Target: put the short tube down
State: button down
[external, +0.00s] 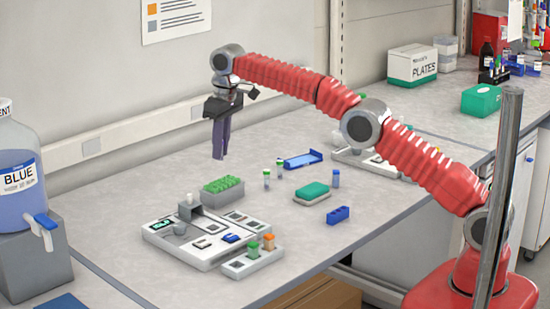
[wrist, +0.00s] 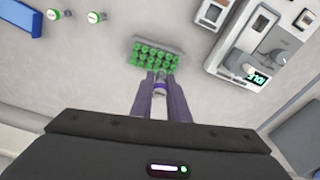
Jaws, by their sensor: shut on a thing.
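My gripper (external: 219,157) hangs pointing down, high above the back of the bench, left of the middle in the external view. In the wrist view its purple fingers (wrist: 160,82) are shut on a small pale tube with a purple band (wrist: 159,88), the short tube. Most of the tube is hidden between the fingers, and I cannot make it out in the external view. Beyond the fingertips in the wrist view is a grey rack of green-capped tubes (wrist: 155,58). The rack also shows in the external view (external: 222,193), below the gripper and apart from it.
A white instrument (external: 160,233) stands in front of the rack, with a small tray of green- and orange-capped tubes (external: 240,265). Two small tubes (external: 266,180) stand to the right, near a blue tray (external: 303,160), a green-topped box (external: 311,193) and a blue block (external: 338,215). Bare bench lies between them.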

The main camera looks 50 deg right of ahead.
aim_at(221, 161)
jog(key=shift+f, duration=2)
jog(key=shift+f, duration=0.1)
jog(key=shift+f, duration=1.95)
jog(key=c, duration=1.7)
grip_release()
